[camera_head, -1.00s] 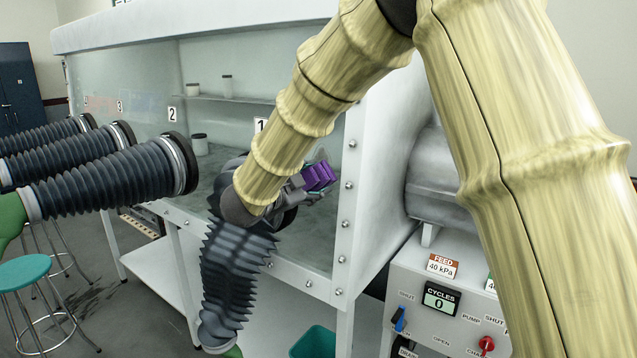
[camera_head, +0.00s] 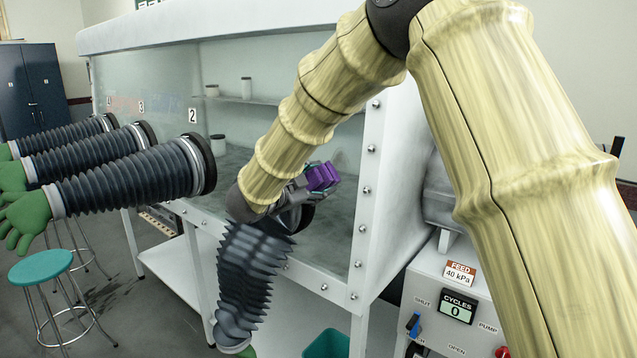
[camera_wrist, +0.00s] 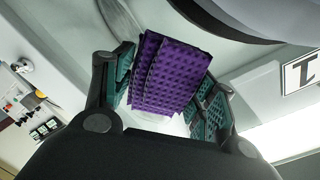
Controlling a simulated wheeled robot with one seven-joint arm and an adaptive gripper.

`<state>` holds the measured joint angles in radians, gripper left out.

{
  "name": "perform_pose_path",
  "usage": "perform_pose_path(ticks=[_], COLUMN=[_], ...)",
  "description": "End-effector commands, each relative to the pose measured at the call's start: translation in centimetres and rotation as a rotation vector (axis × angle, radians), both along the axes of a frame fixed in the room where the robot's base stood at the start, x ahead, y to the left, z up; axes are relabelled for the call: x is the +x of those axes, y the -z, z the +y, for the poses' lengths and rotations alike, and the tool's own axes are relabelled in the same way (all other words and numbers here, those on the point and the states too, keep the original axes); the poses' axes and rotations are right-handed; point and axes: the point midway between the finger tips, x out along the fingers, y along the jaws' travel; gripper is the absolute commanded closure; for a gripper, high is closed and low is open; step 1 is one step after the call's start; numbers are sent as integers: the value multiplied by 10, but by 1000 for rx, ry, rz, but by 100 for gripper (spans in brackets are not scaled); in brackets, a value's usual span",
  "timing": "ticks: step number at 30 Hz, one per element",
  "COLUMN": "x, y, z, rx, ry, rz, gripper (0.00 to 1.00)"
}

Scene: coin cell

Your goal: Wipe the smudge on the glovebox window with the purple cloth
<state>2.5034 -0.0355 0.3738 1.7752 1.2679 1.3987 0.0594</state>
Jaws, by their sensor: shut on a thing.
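The purple cloth (camera_head: 323,176) is a folded, dimpled pad. My gripper (camera_head: 310,184) is shut on it, with the cloth between the teal-lined fingers in the wrist view (camera_wrist: 168,76). The gripper is in front of the right part of the glovebox window (camera_head: 255,128), near its right frame post. Whether the cloth touches the glass cannot be told. A faint grey mark (camera_head: 339,159) shows on the window just right of the cloth; I cannot tell surely that it is the smudge. My arm hides part of the window.
A black ribbed glove sleeve (camera_head: 245,270) hangs directly below my gripper. Several more sleeves (camera_head: 130,178) stick out at left. A control panel (camera_head: 440,300) stands at right, a teal stool (camera_head: 42,268) at lower left, and a teal bin (camera_head: 327,344) below.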

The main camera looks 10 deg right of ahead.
Motion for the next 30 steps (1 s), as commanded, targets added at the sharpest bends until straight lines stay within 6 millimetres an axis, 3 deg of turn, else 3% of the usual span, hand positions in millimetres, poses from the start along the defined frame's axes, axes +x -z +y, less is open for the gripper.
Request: perform_pose_path(ticks=[8, 30], x=[-4, -37], y=[-1, -7], z=[6, 47], rx=[-1, -1], ry=[-1, 0], rz=[-1, -1], gripper=[62, 62])
